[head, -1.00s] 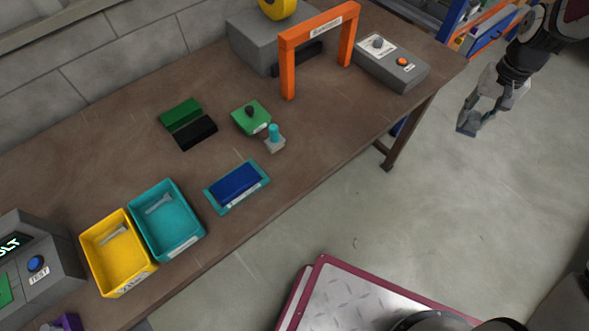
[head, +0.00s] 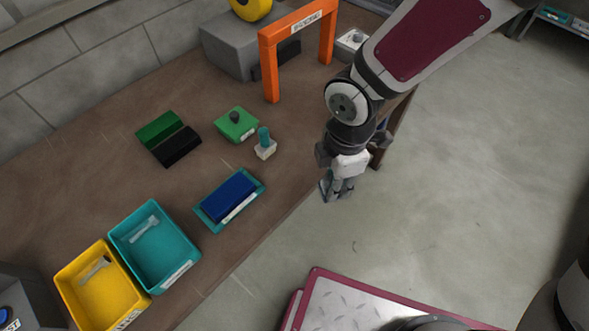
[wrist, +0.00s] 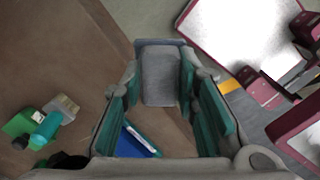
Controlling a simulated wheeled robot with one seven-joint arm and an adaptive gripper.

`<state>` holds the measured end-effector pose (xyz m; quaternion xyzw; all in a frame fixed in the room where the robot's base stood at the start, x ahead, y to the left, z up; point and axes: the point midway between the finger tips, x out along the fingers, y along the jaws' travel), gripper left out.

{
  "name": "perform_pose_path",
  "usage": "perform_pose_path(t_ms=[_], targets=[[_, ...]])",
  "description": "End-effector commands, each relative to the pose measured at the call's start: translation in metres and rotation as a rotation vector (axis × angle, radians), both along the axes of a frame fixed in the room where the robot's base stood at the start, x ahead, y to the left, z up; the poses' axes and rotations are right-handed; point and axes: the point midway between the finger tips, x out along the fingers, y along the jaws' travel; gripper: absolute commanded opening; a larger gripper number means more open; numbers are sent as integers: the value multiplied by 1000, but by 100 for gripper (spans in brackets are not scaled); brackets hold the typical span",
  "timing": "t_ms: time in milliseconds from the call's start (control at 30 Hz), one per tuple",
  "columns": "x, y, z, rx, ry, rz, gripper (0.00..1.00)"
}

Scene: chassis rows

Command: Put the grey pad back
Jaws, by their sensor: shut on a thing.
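The grey pad (wrist: 161,78) is held between the teal-lined fingers of my gripper (head: 338,189), as the wrist view shows. In the head view the pad is mostly hidden by the fingers. My gripper is shut on it, beside the front edge of the brown workbench (head: 85,195), to the right of a teal tray (head: 215,226) with a blue block (head: 229,195) on it. In the wrist view part of the blue block (wrist: 135,143) shows below the fingers. Which spot belongs to the pad cannot be told.
An orange arch (head: 268,70) stands at the back. Teal (head: 189,263) and yellow (head: 136,307) bins stand front left. A maroon-edged plate (head: 313,283) is below.

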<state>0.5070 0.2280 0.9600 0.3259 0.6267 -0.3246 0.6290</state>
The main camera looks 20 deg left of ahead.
Motion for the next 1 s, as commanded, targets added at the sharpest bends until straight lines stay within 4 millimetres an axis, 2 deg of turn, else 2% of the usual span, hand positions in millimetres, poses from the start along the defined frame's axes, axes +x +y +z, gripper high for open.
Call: perform_pose_path(t_ms=[100,167,267,333,467,800,1000], targets=[[-35,5,-10,-2,2,294,5],[-49,6,-13,-2,2,404,5],[-62,5,-15,-3,3,521,5],[-63,9,-16,-1,3,560,5],[-48,25,-18,1,4,569,5],[13,81,-26,1,4,564,5],[37,103,-29,0,4,564,5]])
